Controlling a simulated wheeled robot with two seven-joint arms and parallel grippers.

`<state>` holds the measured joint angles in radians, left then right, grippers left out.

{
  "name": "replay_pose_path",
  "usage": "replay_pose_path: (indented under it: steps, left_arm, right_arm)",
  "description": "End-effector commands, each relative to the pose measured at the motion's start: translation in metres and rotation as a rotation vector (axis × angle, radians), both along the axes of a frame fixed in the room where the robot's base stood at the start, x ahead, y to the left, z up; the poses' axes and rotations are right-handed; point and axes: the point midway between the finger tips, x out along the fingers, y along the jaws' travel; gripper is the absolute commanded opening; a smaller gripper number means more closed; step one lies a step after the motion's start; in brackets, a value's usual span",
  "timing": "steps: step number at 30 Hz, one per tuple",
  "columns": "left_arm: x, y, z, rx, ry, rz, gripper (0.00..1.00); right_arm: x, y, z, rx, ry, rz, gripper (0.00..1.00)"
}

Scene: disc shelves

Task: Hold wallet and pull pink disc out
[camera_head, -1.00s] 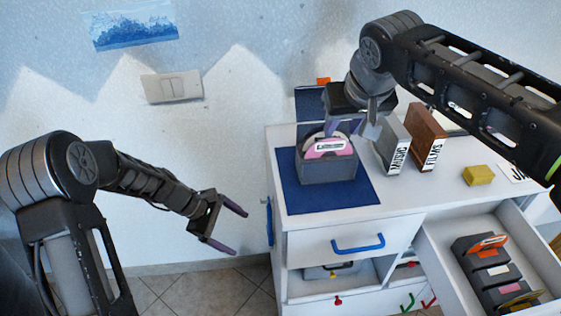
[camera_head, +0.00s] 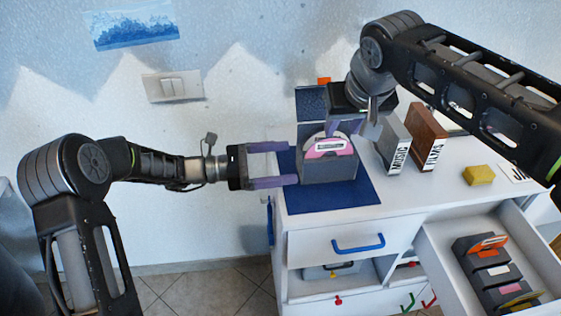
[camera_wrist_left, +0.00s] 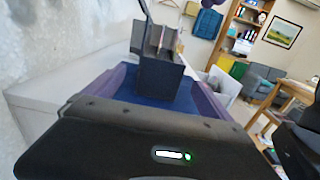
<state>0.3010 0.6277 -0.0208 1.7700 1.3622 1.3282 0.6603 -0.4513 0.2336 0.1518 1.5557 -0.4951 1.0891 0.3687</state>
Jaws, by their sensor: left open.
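The grey wallet (camera_head: 330,170) stands upright on a blue mat (camera_head: 328,198) on the white cabinet top. The pink disc (camera_head: 328,150), with a white label, sits in it with its upper part showing. My left gripper (camera_head: 283,165) is open and empty, level with the wallet and just left of it. In the left wrist view the wallet (camera_wrist_left: 165,80) stands ahead between the two purple fingers. My right gripper (camera_head: 346,127) is at the top right of the disc, fingers pointing down. Whether it grips the disc is unclear.
A grey MUSIC box (camera_head: 394,150) and a brown FILMS box (camera_head: 428,140) stand close right of the wallet. A yellow block (camera_head: 478,175) lies farther right. An open drawer (camera_head: 440,255) with a dark disc holder (camera_head: 490,270) juts out at the front right.

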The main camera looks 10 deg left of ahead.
Motion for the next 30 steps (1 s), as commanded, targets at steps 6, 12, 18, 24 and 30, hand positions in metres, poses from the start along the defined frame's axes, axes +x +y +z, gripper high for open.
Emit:
replay_pose_path:
  steps: [6, 12, 18, 24, 30]
  left_arm:
    - [0.004, -0.015, 0.0, 0.0, -0.001, -0.003, 0.95]
    - [0.013, -0.043, 0.0, 0.001, 0.0, -0.005, 0.95]
    - [0.021, -0.067, 0.0, 0.001, 0.0, -0.002, 0.95]
    - [0.024, -0.074, 0.0, 0.001, -0.001, -0.001, 0.95]
    - [0.024, -0.074, 0.0, 0.001, -0.001, -0.001, 0.95]
  right_arm:
    - [0.0, 0.0, 0.0, 0.0, 0.0, 0.0, 0.36]
    - [0.0, 0.0, 0.0, 0.0, 0.0, 0.0, 0.36]
    - [0.0, 0.0, 0.0, 0.0, 0.0, 0.0, 0.36]
    - [0.0, 0.0, 0.0, 0.0, 0.0, 0.0, 0.36]
    - [0.0, 0.0, 0.0, 0.0, 0.0, 0.0, 0.36]
